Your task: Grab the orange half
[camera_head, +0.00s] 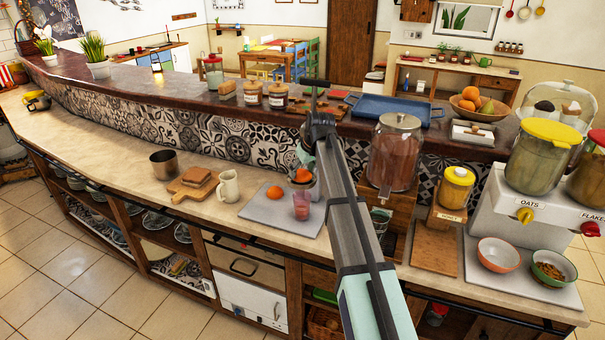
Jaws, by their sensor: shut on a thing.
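My gripper (306,163) points down over the counter, at the end of my arm, which reaches up from the lower right. It is shut on an orange half (301,175), held above a pinkish glass (301,206). The fingers are small and partly hidden in this view. Another orange piece (275,192) lies on the grey board (256,210), left of the glass. A pale object, partly hidden, stands right behind the glass and the held orange half; I cannot tell what it is.
A white mug (228,187), a wooden board (187,190) with bread and a metal pot (164,162) stand to the left. A large jar dispenser (394,155) stands close on the right. The raised bar ledge with jars and a blue tray (393,109) runs behind.

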